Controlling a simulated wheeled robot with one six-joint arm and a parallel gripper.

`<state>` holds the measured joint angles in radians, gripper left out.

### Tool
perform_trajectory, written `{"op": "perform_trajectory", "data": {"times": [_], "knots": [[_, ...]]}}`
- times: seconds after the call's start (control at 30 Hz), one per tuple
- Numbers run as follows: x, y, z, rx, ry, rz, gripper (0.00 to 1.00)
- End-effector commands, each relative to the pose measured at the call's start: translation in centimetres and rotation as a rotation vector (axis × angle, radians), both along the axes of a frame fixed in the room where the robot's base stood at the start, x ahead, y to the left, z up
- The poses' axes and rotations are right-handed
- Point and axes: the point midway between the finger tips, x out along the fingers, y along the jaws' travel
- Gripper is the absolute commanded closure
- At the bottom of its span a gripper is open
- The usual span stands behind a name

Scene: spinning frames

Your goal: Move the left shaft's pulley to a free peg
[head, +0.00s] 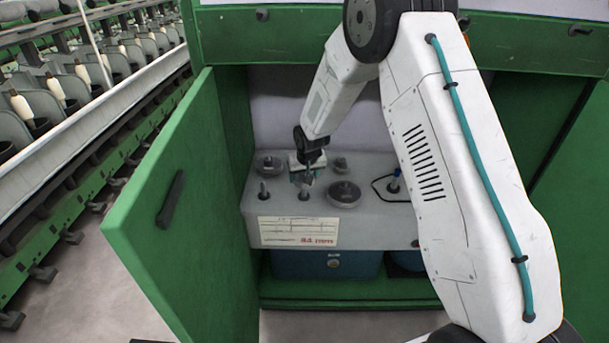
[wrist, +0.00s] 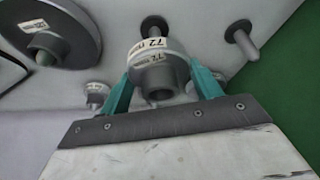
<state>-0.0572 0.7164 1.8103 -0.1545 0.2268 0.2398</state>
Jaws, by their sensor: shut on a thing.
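My gripper (head: 307,177) is low over the grey peg block (head: 375,228) inside the cabinet. In the wrist view its teal fingers (wrist: 162,90) are shut on a grey pulley (wrist: 158,75) with a white "72" band, hub toward the camera. A bare peg (wrist: 154,27) shows just beyond this pulley; I cannot tell whether the pulley touches it. In the head view that front peg (head: 304,193) is below the gripper. Another bare peg (head: 263,191) stands to its left and shows in the wrist view (wrist: 240,36).
A large pulley (head: 344,193) sits right of the gripper. Smaller pulleys stand behind, left (head: 268,163) and right (head: 340,165). A blue-tipped post (head: 395,181) with a black loop is farther right. A label (head: 298,232) reads "84 mm". The open green door (head: 175,200) bounds the left.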

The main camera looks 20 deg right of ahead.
Motion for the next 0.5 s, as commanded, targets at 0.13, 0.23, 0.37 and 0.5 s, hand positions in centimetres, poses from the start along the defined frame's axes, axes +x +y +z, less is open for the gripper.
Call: {"op": "perform_trajectory", "data": {"times": [0.13, 0.23, 0.37, 0.5], "knots": [[0.0, 0.0, -0.1, 0.000, -0.001, 0.000, 0.65], [0.0, 0.0, -0.4, 0.000, -0.001, 0.000, 0.65], [0.0, 0.0, -0.8, 0.000, -0.001, -0.001, 0.65], [0.0, 0.0, -1.2, 0.000, -0.001, -0.001, 0.65]]}}
